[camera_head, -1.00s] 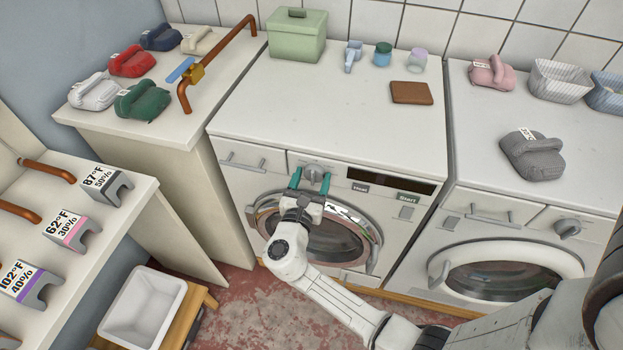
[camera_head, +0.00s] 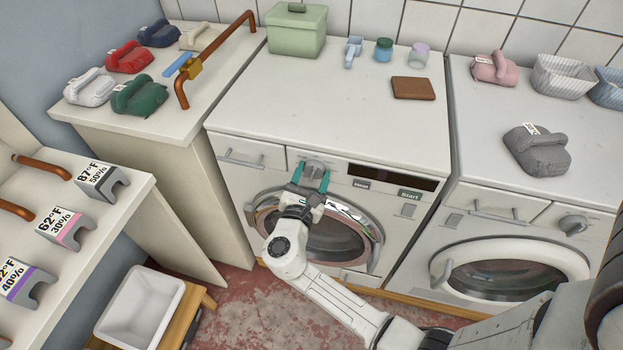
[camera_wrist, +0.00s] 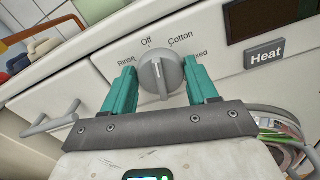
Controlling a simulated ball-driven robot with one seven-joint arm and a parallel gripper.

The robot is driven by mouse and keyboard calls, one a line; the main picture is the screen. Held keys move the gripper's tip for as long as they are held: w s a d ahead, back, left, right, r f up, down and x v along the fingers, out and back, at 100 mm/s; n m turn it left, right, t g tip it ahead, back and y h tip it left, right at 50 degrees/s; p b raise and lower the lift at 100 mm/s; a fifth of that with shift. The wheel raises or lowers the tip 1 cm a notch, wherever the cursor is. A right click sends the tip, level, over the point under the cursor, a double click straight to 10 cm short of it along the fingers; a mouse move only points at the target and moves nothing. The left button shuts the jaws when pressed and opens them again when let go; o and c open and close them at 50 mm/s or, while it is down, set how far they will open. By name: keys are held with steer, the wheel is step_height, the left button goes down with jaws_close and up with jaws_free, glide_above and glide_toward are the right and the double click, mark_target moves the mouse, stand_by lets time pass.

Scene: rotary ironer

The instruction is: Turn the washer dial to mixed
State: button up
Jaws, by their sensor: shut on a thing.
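The washer dial (camera_head: 314,168) is a round grey knob on the front panel of the middle machine. In the wrist view the dial (camera_wrist: 160,72) has a raised grip with a light line. Around it are printed "Rinse", "Off" and "Cotton"; a label ending in "xed" is partly hidden by the right finger. My gripper (camera_head: 311,181) reaches up to the dial from below. In the wrist view, the teal fingers of my gripper (camera_wrist: 160,82) are shut on the dial, one at each side. I cannot tell for sure which label the dial points at.
A "Heat" button (camera_wrist: 265,54) and a dark display (camera_head: 391,177) are right of the dial. The round door (camera_head: 325,235) is below, behind my gripper. A drawer handle (camera_head: 240,158) is to the left. Another washer (camera_head: 520,250) stands at the right.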

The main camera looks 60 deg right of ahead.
steer(key=m+b, duration=0.2)
steer(key=m, duration=0.1)
steer(key=m+b, duration=0.1)
steer(key=b, duration=0.1)
steer(key=shift+s+f+m, duration=0.1)
steer(key=shift+f+m, duration=0.2)
steer(key=m+b, duration=0.3)
steer(key=shift+f+m+b, duration=0.1)
steer(key=shift+m+b, duration=0.25)
steer(key=shift+m, duration=0.05)
steer(key=m+b, duration=0.4)
steer(key=shift+s+f, duration=0.1)
steer(key=shift+m+b, duration=1.4)
steer(key=shift+b, duration=0.05)
steer(key=o, duration=1)
steer(key=shift+r, duration=0.2)
